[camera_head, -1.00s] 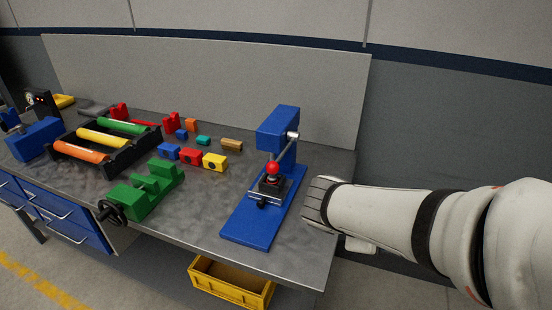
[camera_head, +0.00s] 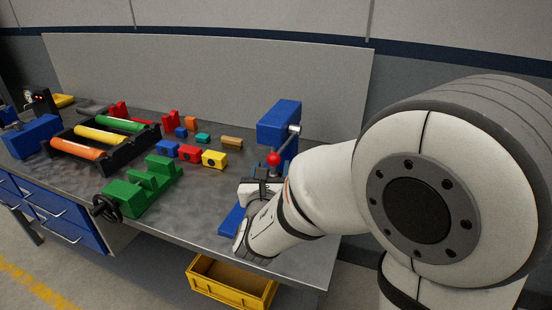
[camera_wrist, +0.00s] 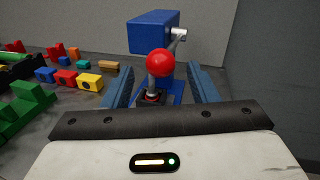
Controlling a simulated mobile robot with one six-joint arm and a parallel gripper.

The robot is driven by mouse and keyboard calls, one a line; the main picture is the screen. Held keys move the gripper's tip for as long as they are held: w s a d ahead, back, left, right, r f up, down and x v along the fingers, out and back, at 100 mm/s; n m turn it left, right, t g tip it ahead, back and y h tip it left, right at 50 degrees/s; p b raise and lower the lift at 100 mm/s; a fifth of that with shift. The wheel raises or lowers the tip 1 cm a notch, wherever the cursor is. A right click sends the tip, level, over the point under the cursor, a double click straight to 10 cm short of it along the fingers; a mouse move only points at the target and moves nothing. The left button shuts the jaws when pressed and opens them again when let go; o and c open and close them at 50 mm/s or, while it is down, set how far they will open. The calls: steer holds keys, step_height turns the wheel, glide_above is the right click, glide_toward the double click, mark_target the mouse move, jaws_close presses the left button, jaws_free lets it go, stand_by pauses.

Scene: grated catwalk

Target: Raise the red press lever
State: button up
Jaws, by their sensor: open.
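The blue press (camera_head: 278,124) stands near the right end of the bench. Its lever is a metal rod with a red ball knob (camera_head: 274,159), hanging low in front of the press head. In the wrist view the red knob (camera_wrist: 160,62) sits centred ahead, between and beyond the two fingers. My gripper (camera_wrist: 160,88) is open with nothing between its pads touching the knob that I can see. In the head view my arm covers most of the press base, and my gripper (camera_head: 262,180) is close to the knob, partly hidden.
Green vise (camera_head: 145,186) and several coloured blocks (camera_head: 190,153) lie to the left on the bench. A black rack with coloured rollers (camera_head: 100,139) is farther left. A yellow bin (camera_head: 232,284) is below the bench edge. A grey back panel (camera_head: 210,85) stands behind.

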mark_target(273, 165)
steer(key=w, duration=0.4)
steer(key=shift+w+d, duration=0.1)
steer(key=shift+d, duration=0.15)
steer(key=shift+c, duration=0.4)
